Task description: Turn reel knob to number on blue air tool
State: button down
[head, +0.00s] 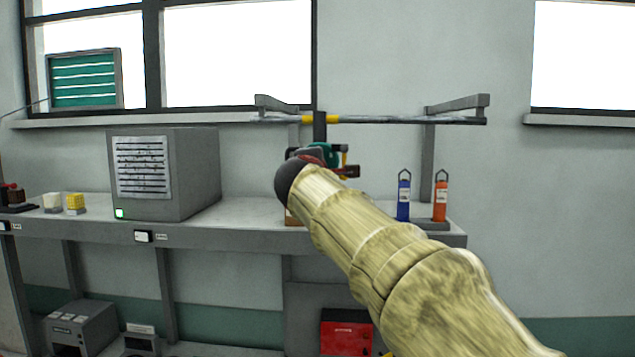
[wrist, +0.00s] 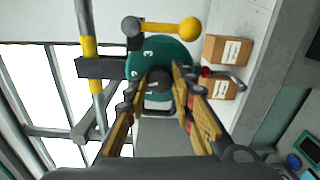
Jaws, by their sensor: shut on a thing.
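The blue air tool (head: 403,200) stands upright with a hook on top at the bench's right end. Any number on it is too small to read. The green round reel (wrist: 150,52) hangs by the overhead rail; part of it shows in the head view (head: 329,152). Its dark knob (wrist: 158,83) sits at the reel's front, and marks around it are too small to read. My gripper (wrist: 161,77) is shut on the knob, one finger on each side. In the head view my arm hides most of the gripper and the knob.
An orange tool (head: 440,201) stands right of the blue one. A yellow ball-ended lever (wrist: 188,28) and a red-based hook (wrist: 225,76) flank the reel. Cardboard boxes (wrist: 227,50) lie beyond. A rail (head: 400,119) runs above; a grey cabinet (head: 195,175) stands left.

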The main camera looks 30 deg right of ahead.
jog(key=shift+f+m+b, duration=0.15)
jog(key=shift+m+b, duration=1.65)
jog(key=c, duration=1.5)
grip_release()
jog(key=shift+c, duration=0.2)
jog(key=shift+o, duration=0.2)
jog(key=v, duration=1.2)
